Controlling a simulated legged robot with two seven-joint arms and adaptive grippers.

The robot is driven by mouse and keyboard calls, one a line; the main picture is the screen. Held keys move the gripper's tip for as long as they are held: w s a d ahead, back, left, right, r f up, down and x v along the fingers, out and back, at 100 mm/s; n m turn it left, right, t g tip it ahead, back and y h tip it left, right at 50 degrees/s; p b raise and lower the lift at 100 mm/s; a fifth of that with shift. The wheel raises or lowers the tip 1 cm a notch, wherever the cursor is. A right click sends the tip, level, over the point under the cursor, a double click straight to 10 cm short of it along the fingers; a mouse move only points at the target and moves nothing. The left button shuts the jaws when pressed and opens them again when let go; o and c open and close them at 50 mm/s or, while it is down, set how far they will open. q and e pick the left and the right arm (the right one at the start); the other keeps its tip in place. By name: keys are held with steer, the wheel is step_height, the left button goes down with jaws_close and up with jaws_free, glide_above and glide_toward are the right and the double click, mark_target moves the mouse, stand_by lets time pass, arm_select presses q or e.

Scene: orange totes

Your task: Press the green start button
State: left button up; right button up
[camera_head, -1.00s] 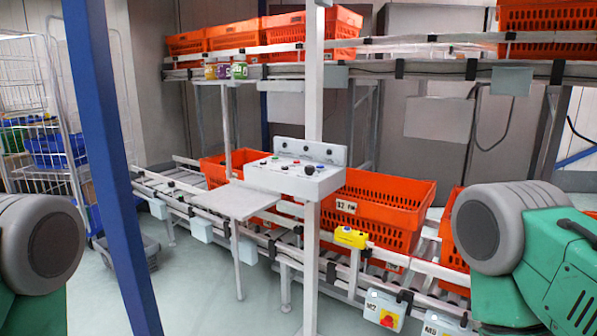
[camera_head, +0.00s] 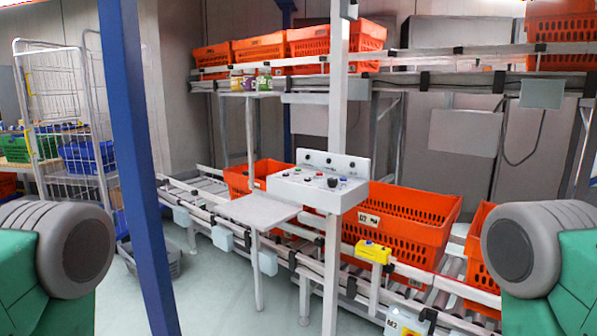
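A white control panel (camera_head: 318,190) stands near the middle of the head view, fixed to a white upright post (camera_head: 338,100). Its sloped top carries several small coloured buttons and a dark knob (camera_head: 332,182). The buttons are too small to tell surely which one is the green start button. Nothing of mine touches the panel. Neither gripper is in view. Only green and grey links of my arms show at the lower left and lower right, well to either side of the panel.
A blue post (camera_head: 137,150) stands in front at the left. A grey shelf (camera_head: 258,209) juts out left of the panel. Orange totes (camera_head: 395,222) sit on the conveyor behind. A yellow box (camera_head: 373,251) is on the conveyor rail. A wire cage trolley (camera_head: 62,110) stands far left.

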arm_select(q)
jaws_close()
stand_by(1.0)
